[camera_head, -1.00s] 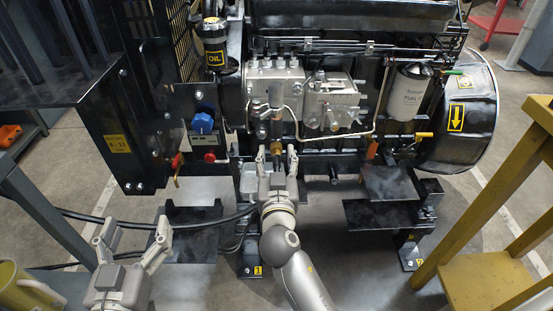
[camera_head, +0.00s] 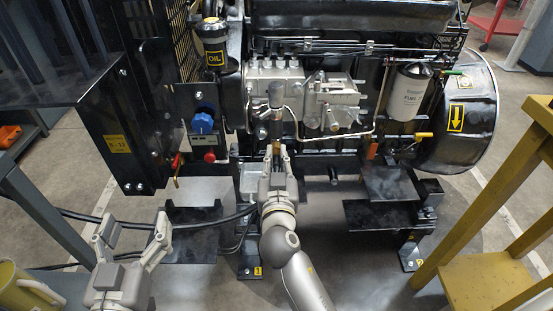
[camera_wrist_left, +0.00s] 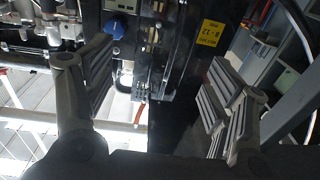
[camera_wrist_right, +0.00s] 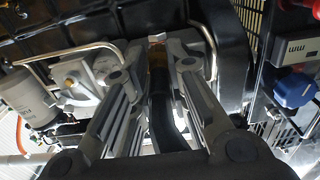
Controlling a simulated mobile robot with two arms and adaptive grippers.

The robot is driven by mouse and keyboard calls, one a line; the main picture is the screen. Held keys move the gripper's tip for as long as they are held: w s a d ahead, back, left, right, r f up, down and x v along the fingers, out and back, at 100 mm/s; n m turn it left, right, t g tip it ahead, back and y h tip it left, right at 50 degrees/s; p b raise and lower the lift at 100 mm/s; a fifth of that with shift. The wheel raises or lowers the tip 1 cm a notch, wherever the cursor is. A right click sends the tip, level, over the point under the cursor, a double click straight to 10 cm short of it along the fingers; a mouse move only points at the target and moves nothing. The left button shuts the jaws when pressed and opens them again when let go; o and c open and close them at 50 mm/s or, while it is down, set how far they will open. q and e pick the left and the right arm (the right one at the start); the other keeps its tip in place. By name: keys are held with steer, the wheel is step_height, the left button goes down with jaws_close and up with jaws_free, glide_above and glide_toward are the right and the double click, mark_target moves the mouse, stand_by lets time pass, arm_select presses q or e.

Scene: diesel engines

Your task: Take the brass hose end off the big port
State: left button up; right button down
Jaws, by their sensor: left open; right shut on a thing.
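The brass hose end (camera_wrist_right: 157,56) shows between the fingers of my right gripper (camera_wrist_right: 170,48) in the right wrist view, with a black hose (camera_wrist_right: 163,115) running from it between the fingers. In the head view my right gripper (camera_head: 277,152) is shut on the hose end, below the grey pump at the engine's front. The fingers hide most of the brass. I cannot tell whether it still touches the big port. My left gripper (camera_head: 135,228) is open and empty at the lower left, well away from the engine, its spread fingers also showing in the left wrist view (camera_wrist_left: 155,75).
A fuel filter (camera_head: 408,92) and black drum housing (camera_head: 462,115) are at the right. A blue knob (camera_head: 203,123) is left of the pump. A yellow stand (camera_head: 490,280) is at the lower right, a yellow jug (camera_head: 18,290) at the lower left.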

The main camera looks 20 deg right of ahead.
mark_target(277, 167)
arm_select(q)
steer(key=shift+r, duration=0.1)
stand_by(0.6)
arm_select(e)
steer(key=shift+s+a, duration=0.2)
steer(key=shift+s, duration=0.4)
steer(key=shift+b+v, duration=0.45)
steer(key=shift+v, duration=0.45)
arm_select(q)
step_height(277, 167, up, 8)
steer(key=s+t+h+b, duration=0.1)
steer(key=t, duration=0.4)
steer(key=shift+s+d+h, duration=0.3)
steer(key=shift+s+h, duration=0.05)
steer(key=shift+h, duration=0.05)
arm_select(e)
steer(key=shift+v, duration=1.6)
steer(key=shift+a, duration=0.1)
